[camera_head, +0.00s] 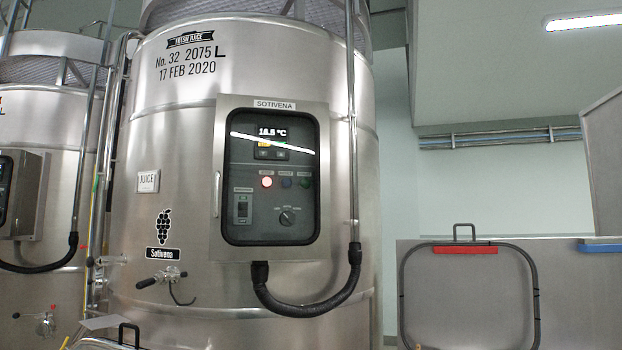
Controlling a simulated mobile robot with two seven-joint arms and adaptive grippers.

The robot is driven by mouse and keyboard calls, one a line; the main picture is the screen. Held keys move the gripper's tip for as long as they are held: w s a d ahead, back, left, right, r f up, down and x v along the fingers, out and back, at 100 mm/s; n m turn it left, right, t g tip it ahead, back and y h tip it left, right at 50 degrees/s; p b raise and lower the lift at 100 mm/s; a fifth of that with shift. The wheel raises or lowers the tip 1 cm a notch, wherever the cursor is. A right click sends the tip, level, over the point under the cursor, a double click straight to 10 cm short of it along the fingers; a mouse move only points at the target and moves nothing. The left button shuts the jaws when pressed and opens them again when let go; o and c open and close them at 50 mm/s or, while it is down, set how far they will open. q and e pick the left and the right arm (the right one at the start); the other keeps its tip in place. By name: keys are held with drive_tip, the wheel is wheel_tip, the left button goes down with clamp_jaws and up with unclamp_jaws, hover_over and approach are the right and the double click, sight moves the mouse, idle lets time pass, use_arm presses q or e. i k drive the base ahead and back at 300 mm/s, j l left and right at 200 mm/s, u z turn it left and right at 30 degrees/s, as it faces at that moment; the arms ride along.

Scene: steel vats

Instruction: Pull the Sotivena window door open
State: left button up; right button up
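The Sotivena control box (325,150) is mounted on the front of a large steel vat (180,115). Its window door (272,210) is a dark-framed pane with rounded corners, and it looks shut. Behind the pane show a display reading about 16.5 °C, a lit red light, two darker buttons, a rotary knob and a switch. A slim vertical handle (216,194) sits at the left edge of the box. Neither of my grippers is in view.
A black hose (305,308) loops below the box to a vertical pipe (352,120) on its right. A valve with a black handle (162,278) sticks out at lower left. Another vat (50,130) stands left. A steel panel with a framed hatch (468,300) stands right.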

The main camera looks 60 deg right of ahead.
sight(222, 247)
drive_tip(key=z, duration=1.55)
